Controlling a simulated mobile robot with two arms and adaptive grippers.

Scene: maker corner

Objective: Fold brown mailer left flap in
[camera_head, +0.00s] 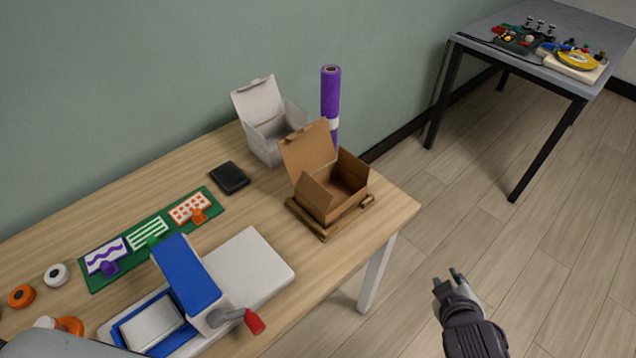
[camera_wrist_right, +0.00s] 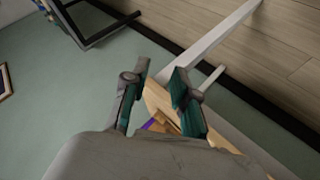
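The brown mailer (camera_head: 345,201) stands open on a small wooden stand (camera_head: 323,234) near the table's right end. Its tall lid (camera_head: 307,148) stands up at the back left. One side flap (camera_head: 314,197) stands up at the near left, and another (camera_head: 353,167) at the right. My right gripper (camera_head: 447,277) is right of the mailer and off the table edge, well apart from it. In the right wrist view its two fingers (camera_wrist_right: 160,92) are spread with nothing between them. My left gripper is not visible.
A white mailer (camera_head: 266,140) and a purple roll (camera_head: 330,95) stand behind the brown one. A black wallet-like item (camera_head: 229,178), a green card strip (camera_head: 148,235) and a blue press with a red-tipped handle (camera_head: 187,275) lie left. Bare floor is right of the table (camera_head: 398,208).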

